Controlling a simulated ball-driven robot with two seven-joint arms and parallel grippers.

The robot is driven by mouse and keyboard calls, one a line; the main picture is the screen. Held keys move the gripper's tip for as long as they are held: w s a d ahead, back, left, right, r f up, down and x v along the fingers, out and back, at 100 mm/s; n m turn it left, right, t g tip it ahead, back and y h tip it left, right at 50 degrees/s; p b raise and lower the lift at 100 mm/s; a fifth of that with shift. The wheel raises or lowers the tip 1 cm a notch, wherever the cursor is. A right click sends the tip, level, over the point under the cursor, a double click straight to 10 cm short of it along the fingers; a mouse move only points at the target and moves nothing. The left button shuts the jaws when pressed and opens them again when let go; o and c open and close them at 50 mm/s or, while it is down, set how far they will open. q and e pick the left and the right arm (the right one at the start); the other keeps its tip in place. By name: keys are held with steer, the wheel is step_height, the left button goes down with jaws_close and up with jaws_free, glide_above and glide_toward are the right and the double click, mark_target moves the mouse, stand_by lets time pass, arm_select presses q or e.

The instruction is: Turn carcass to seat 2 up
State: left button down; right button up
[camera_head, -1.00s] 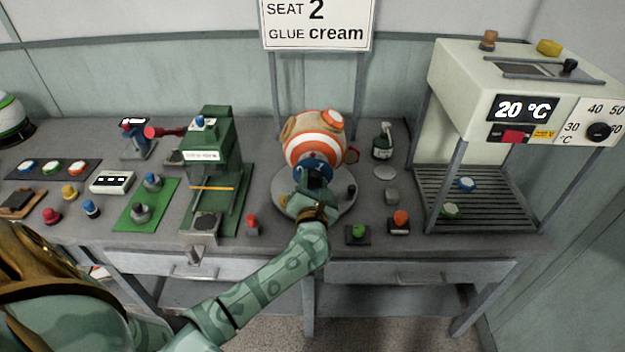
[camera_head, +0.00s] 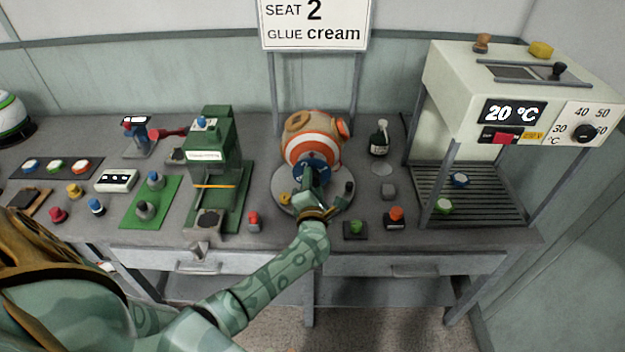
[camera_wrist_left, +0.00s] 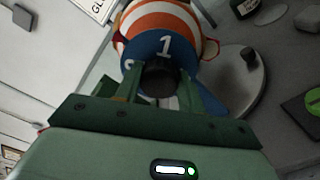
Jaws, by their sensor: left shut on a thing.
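The carcass (camera_head: 313,137) is a round orange-and-white striped ball body on a grey turntable plate (camera_head: 334,204) at the middle of the bench. A blue disc (camera_head: 303,173) on its near side shows a white 1 in the left wrist view (camera_wrist_left: 150,46). My left gripper (camera_head: 316,192) is in front of this disc. In the left wrist view its fingers (camera_wrist_left: 158,88) are shut on a dark knob (camera_wrist_left: 158,78) at the disc's middle. A tan round seat (camera_head: 299,121) shows at the carcass's upper left. My right gripper is not in view.
A sign (camera_head: 313,24) behind reads seat 2, glue cream. A green press (camera_head: 212,160) stands left, a dark bottle (camera_head: 379,139) right, and a heater reading 20 °C (camera_head: 480,100) far right. Green (camera_head: 356,228) and orange (camera_head: 396,216) buttons are near the front edge.

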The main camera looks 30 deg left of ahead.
arm_select(q)
steer(key=shift+d+f+m+p, duration=0.15)
steer(key=shift+m+p, duration=1.15)
steer(key=shift+m, duration=1.2)
steer(key=shift+f+m, duration=0.1)
steer(key=shift+m, duration=0.4)
steer(key=shift+s, duration=0.1)
steer(key=c, duration=0.9)
jaws_free()
steer(key=shift+o, duration=0.2)
steer(key=p+v, duration=0.5)
steer(key=v, duration=1.1)
